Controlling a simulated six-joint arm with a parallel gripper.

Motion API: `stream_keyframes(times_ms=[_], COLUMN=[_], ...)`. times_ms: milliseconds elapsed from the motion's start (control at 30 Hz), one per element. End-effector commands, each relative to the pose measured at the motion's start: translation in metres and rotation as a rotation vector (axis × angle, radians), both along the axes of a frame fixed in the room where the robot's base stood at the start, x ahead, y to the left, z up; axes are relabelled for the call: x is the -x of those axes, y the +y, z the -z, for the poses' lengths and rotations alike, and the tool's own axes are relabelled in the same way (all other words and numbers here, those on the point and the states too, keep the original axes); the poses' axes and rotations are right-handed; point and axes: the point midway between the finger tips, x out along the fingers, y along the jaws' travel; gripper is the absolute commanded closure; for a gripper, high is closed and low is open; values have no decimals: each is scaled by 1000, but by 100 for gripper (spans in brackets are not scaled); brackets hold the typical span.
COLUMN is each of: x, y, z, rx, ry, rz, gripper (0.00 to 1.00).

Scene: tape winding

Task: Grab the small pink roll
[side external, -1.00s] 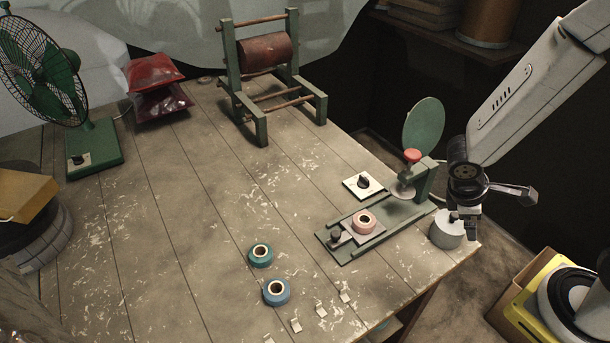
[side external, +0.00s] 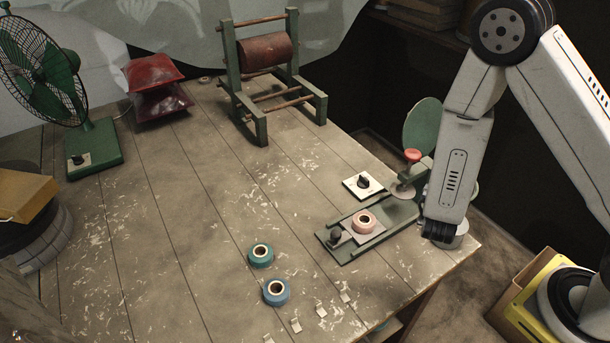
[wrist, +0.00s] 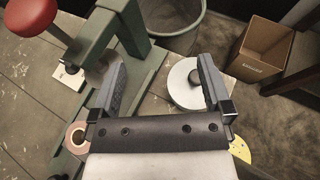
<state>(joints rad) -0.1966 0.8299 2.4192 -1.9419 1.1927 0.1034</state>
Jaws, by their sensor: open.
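The small pink roll (side external: 364,222) lies flat on a pale square plate on the green winding jig (side external: 345,252), near the table's right edge. In the wrist view the pink roll (wrist: 76,134) shows at the lower left, partly hidden behind my gripper's body. My gripper (wrist: 161,64) is open with its fingers wide apart and nothing held. The roll lies outside the fingers, to the left of the left one.
The jig's upright carries a red knob (side external: 412,155).

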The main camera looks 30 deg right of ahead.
Motion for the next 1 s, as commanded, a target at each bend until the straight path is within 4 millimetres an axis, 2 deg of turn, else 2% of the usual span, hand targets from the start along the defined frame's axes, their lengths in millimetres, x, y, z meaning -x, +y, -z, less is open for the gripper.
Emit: stream_keyframes(times_ms=[300, 633, 800, 1000], x=[-31, -33, -30, -29], y=[49, 112, 128, 131], z=[36, 72, 79, 81], rx=[68, 34, 12, 7], ry=[19, -7, -21, -23], rz=[-446, -841, -930, -948], gripper=[0, 0, 0, 0])
